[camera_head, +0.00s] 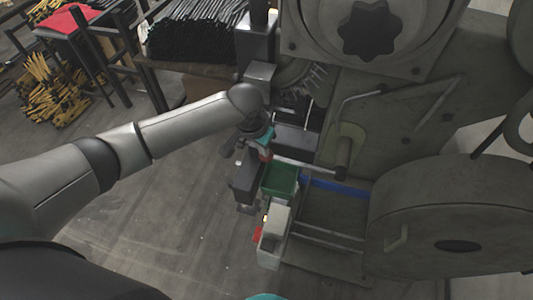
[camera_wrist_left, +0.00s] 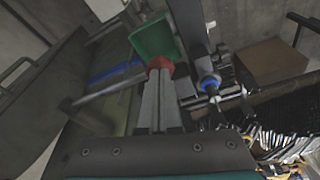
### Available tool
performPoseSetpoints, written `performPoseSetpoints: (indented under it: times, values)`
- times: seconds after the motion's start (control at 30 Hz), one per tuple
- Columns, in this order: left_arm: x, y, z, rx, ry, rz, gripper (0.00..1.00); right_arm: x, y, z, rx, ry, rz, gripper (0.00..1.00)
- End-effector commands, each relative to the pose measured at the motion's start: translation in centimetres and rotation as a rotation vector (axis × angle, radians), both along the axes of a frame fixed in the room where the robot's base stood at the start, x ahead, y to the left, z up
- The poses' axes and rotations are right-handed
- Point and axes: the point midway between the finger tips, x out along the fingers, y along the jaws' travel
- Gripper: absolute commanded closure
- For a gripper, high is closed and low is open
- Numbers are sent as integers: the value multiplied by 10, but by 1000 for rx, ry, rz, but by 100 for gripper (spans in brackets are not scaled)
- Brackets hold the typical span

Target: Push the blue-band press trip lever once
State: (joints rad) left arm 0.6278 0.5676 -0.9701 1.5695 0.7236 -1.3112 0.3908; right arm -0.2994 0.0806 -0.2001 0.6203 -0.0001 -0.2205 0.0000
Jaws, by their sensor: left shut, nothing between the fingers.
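The press with the blue band (camera_head: 335,188) fills the right side of the head view; the band also shows in the left wrist view (camera_wrist_left: 115,73). A pale lever bar (camera_head: 305,168) sticks out from the press to the left, ending at a red knob (camera_head: 266,155). In the left wrist view the red knob (camera_wrist_left: 160,63) is just beyond my fingertips. My left gripper (camera_head: 262,148) is shut and empty, with its fingertips (camera_wrist_left: 158,74) at the knob, seeming to touch it; the exact contact is hard to tell. My right gripper is out of view.
A green bin (camera_head: 281,180) sits close below the lever, with a pale box (camera_head: 276,222) nearer. A large round wheel housing (camera_head: 440,215) stands at right. A bench with dark rods (camera_head: 195,35) is behind.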

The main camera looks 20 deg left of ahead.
Motion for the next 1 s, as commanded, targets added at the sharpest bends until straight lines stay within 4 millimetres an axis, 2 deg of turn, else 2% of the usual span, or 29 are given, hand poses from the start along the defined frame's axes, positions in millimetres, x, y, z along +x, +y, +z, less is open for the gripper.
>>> performPoseSetpoints:
  times: [0.27,0.67,1.0]
  values:
    - [0,-1,-3,-2,1,0,100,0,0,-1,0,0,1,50]
    - [-1,-1,-45,-1,4,0,100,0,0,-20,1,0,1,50]
    - [-1,0,-45,2,4,0,100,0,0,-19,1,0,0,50]
